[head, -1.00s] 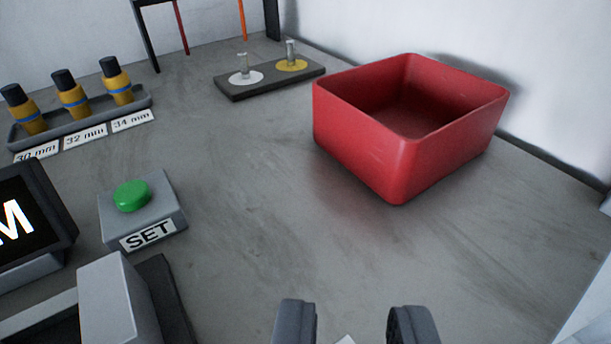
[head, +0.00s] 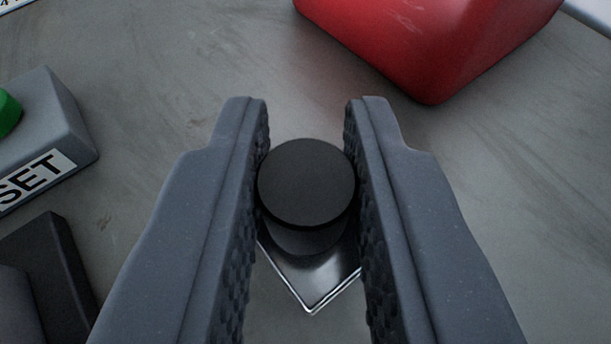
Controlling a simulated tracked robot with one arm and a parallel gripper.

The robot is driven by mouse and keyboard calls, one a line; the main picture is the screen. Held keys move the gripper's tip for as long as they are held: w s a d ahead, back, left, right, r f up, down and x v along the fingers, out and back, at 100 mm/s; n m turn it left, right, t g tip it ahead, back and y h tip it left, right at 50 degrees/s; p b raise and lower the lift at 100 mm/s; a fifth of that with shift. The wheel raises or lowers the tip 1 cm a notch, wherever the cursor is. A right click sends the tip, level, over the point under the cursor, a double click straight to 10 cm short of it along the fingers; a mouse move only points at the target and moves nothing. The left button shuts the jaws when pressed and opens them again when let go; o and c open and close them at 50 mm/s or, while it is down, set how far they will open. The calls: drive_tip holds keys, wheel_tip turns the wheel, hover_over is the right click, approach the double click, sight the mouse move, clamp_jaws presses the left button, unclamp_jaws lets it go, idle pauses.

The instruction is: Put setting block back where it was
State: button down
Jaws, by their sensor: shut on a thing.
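The setting block appears to be the piece with a round black knob (head: 306,183) above a shiny metal base (head: 310,285) with a pointed corner toward me. My gripper (head: 307,125) is shut on the black knob, with one ridged finger against each side. The fingers hide both sides of the metal base. I cannot tell whether the base rests on the grey bench or is lifted. The place it came from cannot be made out.
A red bin (head: 430,40) stands beyond my gripper at the upper right. A grey SET box (head: 50,120) with a green button (head: 8,112) is at the left. A dark fixture part (head: 50,260) is below it. The grey bench (head: 190,60) between is bare.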

drive_tip(key=c, duration=1.3)
unclamp_jaws()
drive_tip(key=shift+r, duration=0.1)
drive_tip(key=v, duration=1)
drive_tip(key=shift+r+p, duration=0.1)
drive_tip(key=shift+p, duration=0.3)
drive_tip(key=shift+v, duration=0.9)
